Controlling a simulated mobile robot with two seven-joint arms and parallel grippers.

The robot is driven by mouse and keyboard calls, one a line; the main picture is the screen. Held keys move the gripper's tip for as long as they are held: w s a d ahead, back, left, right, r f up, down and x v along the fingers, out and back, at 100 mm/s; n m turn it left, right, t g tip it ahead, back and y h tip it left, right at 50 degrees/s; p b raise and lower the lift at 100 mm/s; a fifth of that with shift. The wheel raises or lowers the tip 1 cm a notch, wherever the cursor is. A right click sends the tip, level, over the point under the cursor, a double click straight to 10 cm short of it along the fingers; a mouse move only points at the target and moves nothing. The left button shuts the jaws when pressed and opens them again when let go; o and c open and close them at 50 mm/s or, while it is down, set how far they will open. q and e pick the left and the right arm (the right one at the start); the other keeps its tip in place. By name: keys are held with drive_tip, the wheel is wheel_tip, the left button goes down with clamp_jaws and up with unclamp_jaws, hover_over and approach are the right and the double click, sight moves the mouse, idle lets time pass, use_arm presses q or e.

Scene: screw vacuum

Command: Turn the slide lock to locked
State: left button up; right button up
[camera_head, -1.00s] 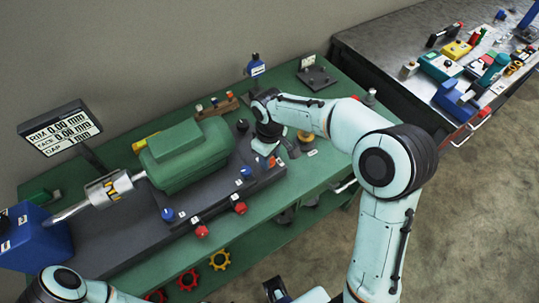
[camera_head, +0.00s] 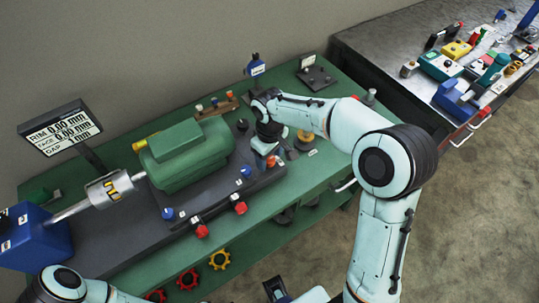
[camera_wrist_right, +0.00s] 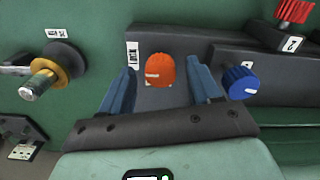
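The slide lock looks to be the orange knob (camera_wrist_right: 159,70) on the dark base in the right wrist view, with a small printed label beside it. Its printed setting is too small to read surely. My right gripper (camera_wrist_right: 163,76) is open, with one blue finger on each side of the knob and visible gaps between. In the head view, my right gripper (camera_head: 266,146) is low over the right end of the dark base, and a bit of the orange knob (camera_head: 272,161) shows beneath it.
A blue knob (camera_wrist_right: 240,82) sits close to the right finger. A red knob (camera_wrist_right: 293,12) is farther right, and a brass-collared post (camera_wrist_right: 42,80) is at left. The green motor (camera_head: 185,155) stands left of my right gripper. The bench's front right is mostly clear.

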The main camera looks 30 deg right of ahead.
sight(269, 159)
use_arm(q)
drive_tip(key=shift+w+r+p, duration=0.25)
drive_tip(key=shift+r+p, duration=0.25)
drive_tip(key=shift+r, duration=0.05)
drive_tip(key=shift+w+r+p, duration=0.25)
drive_tip(key=shift+r+p, duration=0.25)
drive_tip(key=shift+r, duration=0.05)
use_arm(e)
wheel_tip(269, 159, up, 13)
drive_tip(key=shift+r, duration=0.2)
